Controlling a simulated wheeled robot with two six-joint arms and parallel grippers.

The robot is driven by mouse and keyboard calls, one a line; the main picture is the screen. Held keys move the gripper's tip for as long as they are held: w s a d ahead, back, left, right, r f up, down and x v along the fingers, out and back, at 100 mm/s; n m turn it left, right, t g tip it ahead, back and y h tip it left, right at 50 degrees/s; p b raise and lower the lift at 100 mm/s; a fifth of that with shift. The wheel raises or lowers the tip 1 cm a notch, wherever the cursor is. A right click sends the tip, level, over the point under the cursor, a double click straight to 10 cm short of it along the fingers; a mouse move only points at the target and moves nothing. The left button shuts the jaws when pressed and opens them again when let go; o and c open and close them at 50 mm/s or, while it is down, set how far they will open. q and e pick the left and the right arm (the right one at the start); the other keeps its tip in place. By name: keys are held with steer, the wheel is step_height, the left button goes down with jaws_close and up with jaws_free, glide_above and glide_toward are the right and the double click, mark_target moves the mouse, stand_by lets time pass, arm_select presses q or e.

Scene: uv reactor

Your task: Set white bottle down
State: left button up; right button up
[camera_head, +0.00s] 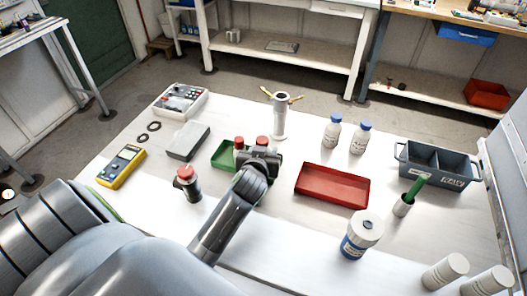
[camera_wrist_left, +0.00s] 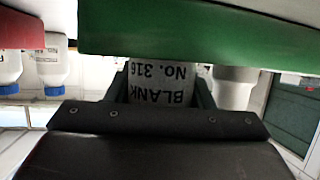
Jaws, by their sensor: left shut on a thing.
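My left gripper (camera_head: 260,160) is shut on a white bottle (camera_wrist_left: 160,85) with an upside-down label reading BLANK No. 316 in the left wrist view. In the head view, its red cap (camera_head: 262,141) shows just beyond the gripper, at the right part of the green tray (camera_head: 222,155). The tray's green wall (camera_wrist_left: 200,35) hides the bottle's lower part, so I cannot tell whether it touches the tray floor. Another red-capped bottle (camera_head: 239,143) stands just left of it. My right gripper is not in view.
A red tray (camera_head: 331,187) lies to the right, and a dark red-capped bottle (camera_head: 188,183) stands left of my arm. A grey box (camera_head: 188,141), a white stand (camera_head: 280,118) and two blue-capped bottles (camera_head: 332,132) are around the green tray.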

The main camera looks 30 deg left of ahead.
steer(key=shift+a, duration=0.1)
arm_select(q)
steer(key=shift+f, duration=0.15)
steer(key=o, duration=0.8)
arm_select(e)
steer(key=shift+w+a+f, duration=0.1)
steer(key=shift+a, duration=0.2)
arm_select(q)
steer(key=shift+r, duration=0.25)
steer(key=shift+s+d, duration=0.2)
steer(key=shift+s, duration=0.05)
steer(key=v, duration=1.1)
steer(key=shift+s+d+r+b, duration=0.1)
steer(key=shift+s+b, duration=0.05)
steer(key=shift+b, duration=0.2)
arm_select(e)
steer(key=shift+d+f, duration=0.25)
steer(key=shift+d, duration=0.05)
